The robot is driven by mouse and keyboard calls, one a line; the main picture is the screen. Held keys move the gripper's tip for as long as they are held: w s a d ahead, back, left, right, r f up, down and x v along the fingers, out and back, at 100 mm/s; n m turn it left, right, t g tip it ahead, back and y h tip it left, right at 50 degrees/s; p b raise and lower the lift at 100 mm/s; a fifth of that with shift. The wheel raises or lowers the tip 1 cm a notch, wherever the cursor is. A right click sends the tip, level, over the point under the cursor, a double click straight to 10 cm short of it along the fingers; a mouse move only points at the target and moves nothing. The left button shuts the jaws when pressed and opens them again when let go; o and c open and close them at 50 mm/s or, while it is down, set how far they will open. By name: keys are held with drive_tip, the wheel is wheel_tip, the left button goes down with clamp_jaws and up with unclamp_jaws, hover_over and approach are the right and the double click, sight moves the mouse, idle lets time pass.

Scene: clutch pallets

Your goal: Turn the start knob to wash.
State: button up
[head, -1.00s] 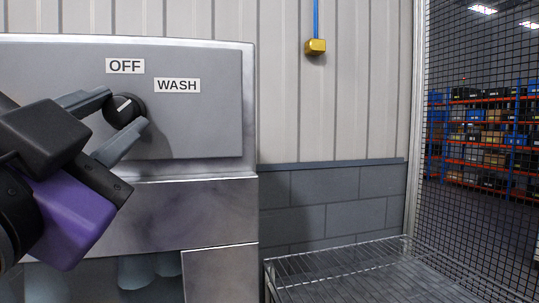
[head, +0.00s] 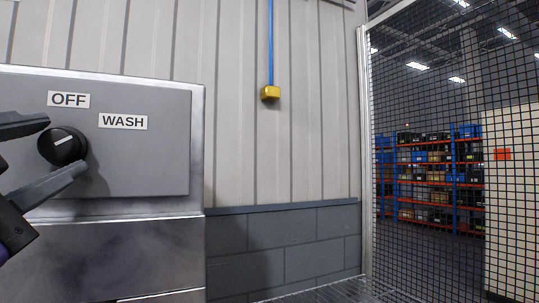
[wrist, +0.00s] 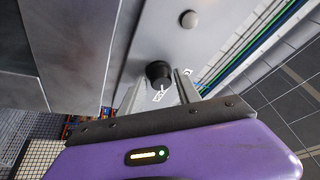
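The start knob (head: 62,146) is a round black dial with a white pointer line on a grey panel. In the head view the line points right and slightly up, roughly toward the WASH label (head: 123,121). The OFF label (head: 69,99) is above the knob. My gripper (head: 66,145) is open, one finger above left of the knob and one below right. The wrist view shows the knob (wrist: 158,72) near the fingertips, with gaps on both sides. Whether either finger touches it is unclear. The gripper's body is mostly cut off in the head view.
The panel sits on a metal machine housing (head: 150,245). A wire rack edge (head: 345,290) shows at the bottom.

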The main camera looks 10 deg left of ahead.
drive_tip(key=shift+o, duration=0.5)
drive_tip(key=b+v, duration=0.1)
drive_tip(key=v, duration=0.6)
drive_tip(key=shift+s, duration=0.35)
drive_tip(key=shift+f, duration=0.15)
